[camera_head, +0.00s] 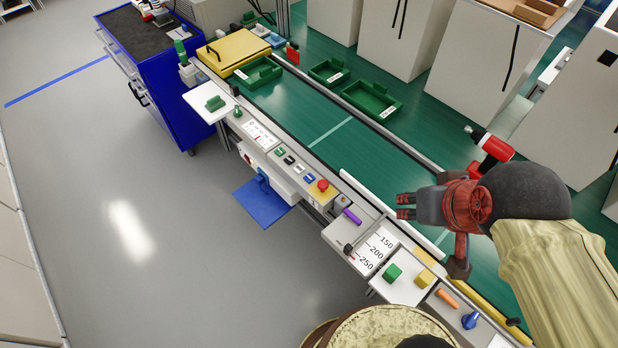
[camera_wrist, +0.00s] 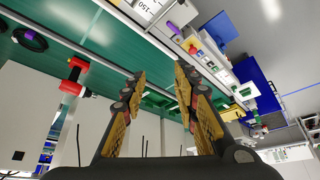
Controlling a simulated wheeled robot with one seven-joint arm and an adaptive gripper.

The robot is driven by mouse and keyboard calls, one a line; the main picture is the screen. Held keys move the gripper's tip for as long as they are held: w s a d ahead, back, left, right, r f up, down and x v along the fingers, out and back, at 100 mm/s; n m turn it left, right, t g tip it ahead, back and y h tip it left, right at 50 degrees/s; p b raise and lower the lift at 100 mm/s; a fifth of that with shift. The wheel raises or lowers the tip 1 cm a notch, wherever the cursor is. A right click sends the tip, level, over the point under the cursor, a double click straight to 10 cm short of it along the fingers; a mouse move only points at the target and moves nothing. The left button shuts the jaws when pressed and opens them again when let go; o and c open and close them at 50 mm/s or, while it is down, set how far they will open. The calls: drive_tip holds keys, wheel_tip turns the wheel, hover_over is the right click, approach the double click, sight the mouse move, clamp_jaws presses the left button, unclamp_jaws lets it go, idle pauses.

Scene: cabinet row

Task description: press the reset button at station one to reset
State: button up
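A control strip (camera_head: 282,168) with a row of small coloured push buttons runs along the front edge of the green workbench in the head view. It holds a blue button (camera_head: 309,178) and, at its right end, a red mushroom button (camera_head: 323,185) on yellow. The button labels are too small to read, so I cannot tell which is reset. The red mushroom button also shows in the wrist view (camera_wrist: 193,50). My gripper (camera_head: 404,206) is over the bench, right of the strip and apart from it. Its fingers (camera_wrist: 160,84) are spread, with nothing between them.
Green trays (camera_head: 372,98) lie on the bench (camera_head: 300,105). A red and black power tool (camera_head: 490,146) is beside my arm. Coloured blocks (camera_head: 392,273) sit on the near right panels. A blue cart (camera_head: 165,75) stands at the back left. The grey floor (camera_head: 150,220) left of the bench is open.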

drive_tip(key=c, duration=0.6)
clamp_jaws()
idle(0.8)
